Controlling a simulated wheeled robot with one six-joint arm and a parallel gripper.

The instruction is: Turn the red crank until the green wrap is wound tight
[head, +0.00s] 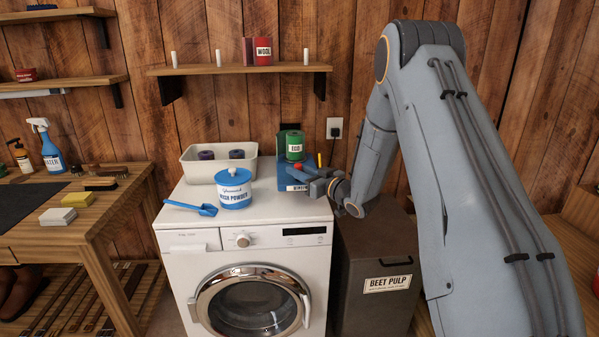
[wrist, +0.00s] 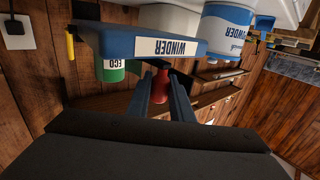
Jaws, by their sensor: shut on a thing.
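The blue winder (head: 285,172) stands at the back right of the washing machine top; its WINDER label (wrist: 170,47) shows upside down in the wrist view. A green cylinder marked ECO (head: 294,147) is at the winder, also in the wrist view (wrist: 113,72); I cannot tell whether it is the wrap or how tight any wrap is. The crank's red knob (head: 297,167) is in front of the winder, and in the wrist view (wrist: 161,82) it sits between my fingertips. My gripper (head: 309,178) is shut on the red knob, with its fingers (wrist: 163,96) on either side.
A wash powder tub (head: 235,192) and a blue scoop (head: 193,208) are left of the winder on the washing machine (head: 285,222). A white bin (head: 197,170) with dark rolls stands behind. A beet pulp bin (head: 372,255) is to the right, below my arm.

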